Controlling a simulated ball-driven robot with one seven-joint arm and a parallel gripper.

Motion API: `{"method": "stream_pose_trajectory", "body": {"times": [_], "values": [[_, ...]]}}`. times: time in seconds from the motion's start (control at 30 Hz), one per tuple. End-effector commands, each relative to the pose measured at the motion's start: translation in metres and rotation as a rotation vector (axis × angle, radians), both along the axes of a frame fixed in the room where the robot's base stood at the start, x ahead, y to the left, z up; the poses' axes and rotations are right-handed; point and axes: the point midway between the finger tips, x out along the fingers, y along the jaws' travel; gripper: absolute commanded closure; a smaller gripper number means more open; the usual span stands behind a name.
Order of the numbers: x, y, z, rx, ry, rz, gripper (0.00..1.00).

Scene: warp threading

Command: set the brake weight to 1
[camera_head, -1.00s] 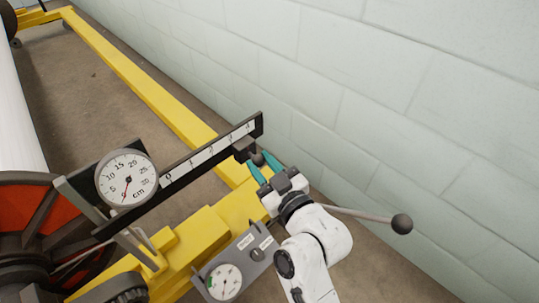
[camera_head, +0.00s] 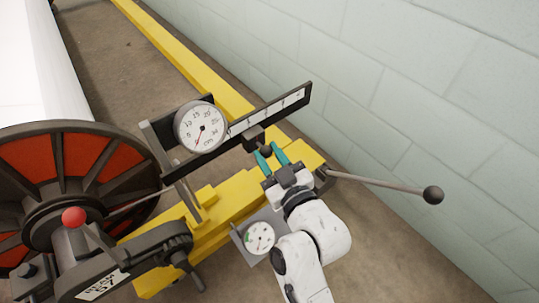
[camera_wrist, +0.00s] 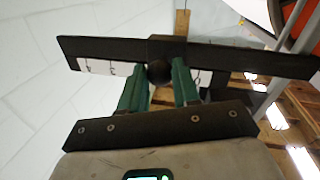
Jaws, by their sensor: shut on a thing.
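The brake weight (camera_head: 254,137) is a dark block on the dark scale beam (camera_head: 296,96), with a round dark knob on its front. In the wrist view the weight (camera_wrist: 167,48) straddles the beam, and its knob (camera_wrist: 159,72) sits between the teal fingertips. My gripper (camera_head: 270,155) is shut on this knob; it also shows in the wrist view (camera_wrist: 160,83). The weight covers part of the white number strip. In the wrist view a 0 seems to show just right of it and higher numbers to its left; the number behind it is hidden.
A round dial in cm (camera_head: 201,128) stands at the beam's left end. A smaller gauge (camera_head: 259,237) sits close beside my arm. A lever with a dark ball end (camera_head: 433,195) sticks out right. A red-ended lever (camera_head: 73,217) and the big wheel are left. A block wall lies behind.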

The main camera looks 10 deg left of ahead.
Motion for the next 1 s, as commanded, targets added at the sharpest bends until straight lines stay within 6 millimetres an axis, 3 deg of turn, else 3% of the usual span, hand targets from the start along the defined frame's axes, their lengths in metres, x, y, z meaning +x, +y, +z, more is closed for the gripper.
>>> {"method": "stream_pose_trajectory", "body": {"times": [0.03,0.07,0.3,0.67,1.0], "values": [[0.0,0.0,-0.001,-0.001,0.001,0.001,1.0],[0.0,0.0,-0.001,0.0,0.002,0.001,0.66],[0.0,0.0,0.0,0.0,0.002,0.001,0.44],[-0.007,-0.006,-0.001,0.002,0.004,0.0,0.44],[-0.054,-0.045,-0.002,0.001,0.005,-0.001,0.44]]}}
